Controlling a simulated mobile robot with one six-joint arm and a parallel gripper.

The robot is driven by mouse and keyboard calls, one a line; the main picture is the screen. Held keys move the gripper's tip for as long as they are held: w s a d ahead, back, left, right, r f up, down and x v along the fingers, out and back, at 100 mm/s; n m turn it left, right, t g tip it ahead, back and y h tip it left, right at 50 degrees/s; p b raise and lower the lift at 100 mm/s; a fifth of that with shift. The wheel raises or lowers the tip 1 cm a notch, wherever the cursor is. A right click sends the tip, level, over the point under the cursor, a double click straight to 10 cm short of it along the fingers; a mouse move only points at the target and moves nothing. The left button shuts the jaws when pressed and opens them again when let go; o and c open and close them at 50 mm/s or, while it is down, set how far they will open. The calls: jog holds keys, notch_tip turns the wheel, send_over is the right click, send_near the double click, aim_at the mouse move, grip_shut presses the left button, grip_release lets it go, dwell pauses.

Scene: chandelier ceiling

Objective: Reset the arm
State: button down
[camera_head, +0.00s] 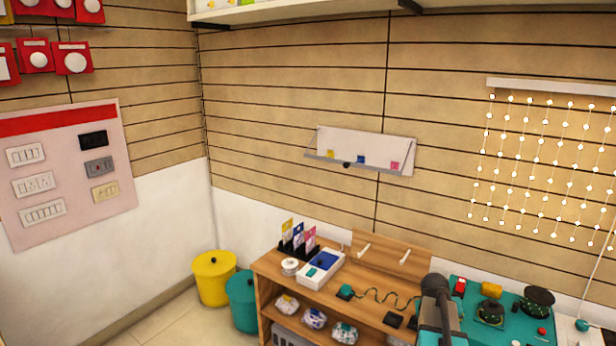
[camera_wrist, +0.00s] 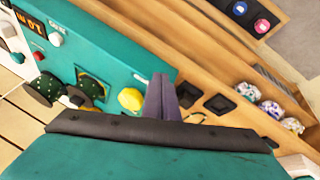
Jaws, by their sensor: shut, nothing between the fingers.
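My gripper (camera_wrist: 161,85) shows in the wrist view as two dark grey-purple fingers pressed together, with nothing between them. The fingers point away from the camera, over the line where a teal panel (camera_wrist: 110,40) meets a wooden shelf unit (camera_wrist: 215,72). A yellow knob (camera_wrist: 130,98) appears just left of the fingers. Whether the fingers touch anything below cannot be told. In the head view, part of my dark grey and teal arm stands at the bottom edge, in front of the shelf unit's right end; the fingertips cannot be made out there.
In the head view, the teal bench (camera_head: 560,318) carries dark round parts and a yellow cylinder (camera_head: 491,289). The wooden shelf unit (camera_head: 380,302) holds a white-and-blue device (camera_head: 321,270) and small items. Yellow (camera_head: 213,285) and teal (camera_head: 242,305) bins stand left. A wall ledge (camera_head: 360,160) hangs above.

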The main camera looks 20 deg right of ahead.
jog(key=w+a+f+n+y, duration=0.2)
jog(key=a+f, duration=0.2)
jog(key=a, duration=0.8)
jog(key=w+a+f+n+y, duration=0.15)
jog(key=a+f, duration=0.25)
jog(key=a, duration=0.9)
jog(key=s+a+f+n+g+y, duration=0.1)
jog(key=s+a+f, duration=0.2)
jog(key=a, duration=0.7)
jog(key=s+a+f+n+y, duration=0.1)
jog(key=s+a+f+n, duration=0.15)
jog(key=a, duration=0.85)
jog(key=s+f+m+g+b, duration=0.1)
jog(key=s+f+g+b, duration=0.3)
jog(key=s+f, duration=1.8)
jog(key=s+g, duration=0.2)
jog(key=s, duration=0.1)
jog(key=shift+s+f, duration=0.15)
jog(key=shift+s, duration=0.2)
